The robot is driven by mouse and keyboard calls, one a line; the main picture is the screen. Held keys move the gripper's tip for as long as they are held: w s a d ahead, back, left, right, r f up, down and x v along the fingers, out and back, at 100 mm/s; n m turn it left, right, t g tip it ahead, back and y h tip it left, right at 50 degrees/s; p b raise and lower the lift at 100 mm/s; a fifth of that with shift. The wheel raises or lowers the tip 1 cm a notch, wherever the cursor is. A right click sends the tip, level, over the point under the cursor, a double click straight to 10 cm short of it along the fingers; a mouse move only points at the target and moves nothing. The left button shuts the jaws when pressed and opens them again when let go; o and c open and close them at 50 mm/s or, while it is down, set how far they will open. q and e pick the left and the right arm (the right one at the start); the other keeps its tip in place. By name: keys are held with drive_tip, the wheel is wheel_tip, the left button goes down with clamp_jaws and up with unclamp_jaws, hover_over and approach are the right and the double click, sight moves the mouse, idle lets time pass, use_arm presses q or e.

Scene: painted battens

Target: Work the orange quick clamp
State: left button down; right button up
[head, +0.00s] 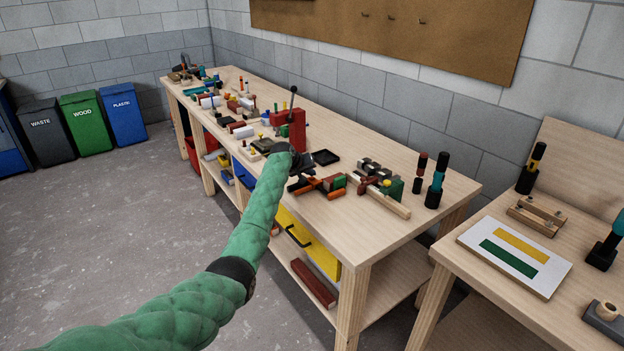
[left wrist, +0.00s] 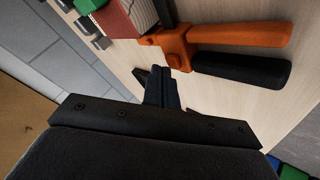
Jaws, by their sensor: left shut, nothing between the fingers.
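The orange quick clamp (head: 334,194) lies on the long wooden workbench (head: 420,228), close to its front edge in the head view. In the left wrist view its orange body (left wrist: 176,44) has one orange handle and one black handle, spread apart, pointing right. A dark bar and a red block with a pale face (left wrist: 120,16) adjoin the body. My left gripper (head: 303,170) is beside the clamp, over the bench. In the left wrist view its fingers (left wrist: 160,76) are together and empty, with the tips just short of the clamp body. I cannot tell whether they touch it. My right gripper is not in view.
A red press (head: 291,130) and a black tray (head: 325,157) stand behind my left gripper. A batten with several blocks (head: 388,196) lies right of the clamp. A side table holds a striped board (head: 515,256).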

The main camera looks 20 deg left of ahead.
sight(310, 181)
use_arm(q)
drive_tip(key=shift+f, duration=0.5)
idle(0.5)
drive_tip(key=shift+r+p, duration=0.5)
drive_tip(key=shift+r, duration=0.45)
wheel_tip(310, 181, up, 5)
drive_tip(key=p, duration=0.3)
idle(0.4)
idle(0.7)
